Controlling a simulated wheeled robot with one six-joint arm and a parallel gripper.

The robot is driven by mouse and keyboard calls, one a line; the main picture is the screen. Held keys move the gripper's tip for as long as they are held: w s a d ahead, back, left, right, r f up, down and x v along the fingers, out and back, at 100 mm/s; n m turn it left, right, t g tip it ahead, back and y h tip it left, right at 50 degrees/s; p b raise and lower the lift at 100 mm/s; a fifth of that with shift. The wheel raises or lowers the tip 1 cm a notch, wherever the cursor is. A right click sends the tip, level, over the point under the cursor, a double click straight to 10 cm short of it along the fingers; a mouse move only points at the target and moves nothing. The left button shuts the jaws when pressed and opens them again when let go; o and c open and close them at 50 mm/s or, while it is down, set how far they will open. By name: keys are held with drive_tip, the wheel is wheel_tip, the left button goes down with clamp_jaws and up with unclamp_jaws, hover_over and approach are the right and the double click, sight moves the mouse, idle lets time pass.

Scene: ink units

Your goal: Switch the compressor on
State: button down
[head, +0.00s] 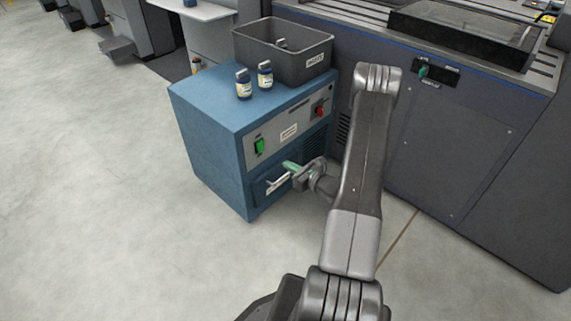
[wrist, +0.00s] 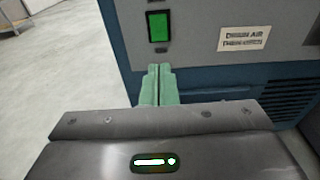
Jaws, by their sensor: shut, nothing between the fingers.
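The compressor is a blue cabinet (head: 215,135) with a grey front panel. A green rocker switch (head: 259,146) sits at the left of that panel; it also shows lit green in the wrist view (wrist: 158,27). A red switch (head: 320,110) is at the panel's right end. My gripper (head: 290,166) is in front of the cabinet, below the green switch. In the wrist view its green fingertips (wrist: 158,72) are together and empty, just below the switch. I cannot tell whether they touch the cabinet. Which way the rocker is tipped is too small to tell.
A label reading "drain air then open" (wrist: 243,38) is right of the switch. Two small bottles (head: 265,75) and a grey bin (head: 300,65) stand on top. A large machine (head: 450,150) stands right; the left floor is clear.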

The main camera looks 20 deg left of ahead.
drive_tip(key=b+x, duration=0.2)
drive_tip(key=x, duration=0.9)
drive_tip(key=shift+w+a, duration=0.1)
drive_tip(key=shift+a, duration=0.3)
drive_tip(key=shift+a+f+b, duration=0.15)
drive_tip(key=shift+f+b, duration=0.05)
drive_tip(key=shift+b, duration=0.2)
drive_tip(key=shift+r, duration=0.15)
approach(261, 151)
drive_tip(key=s+d+f, duration=0.2)
drive_tip(key=d+f, duration=0.1)
drive_tip(key=d, duration=0.3)
drive_tip(key=shift+s+d+r+p, duration=0.1)
drive_tip(key=shift+s+d+p, duration=0.1)
drive_tip(key=shift+p, duration=0.15)
drive_tip(key=shift+d, duration=0.1)
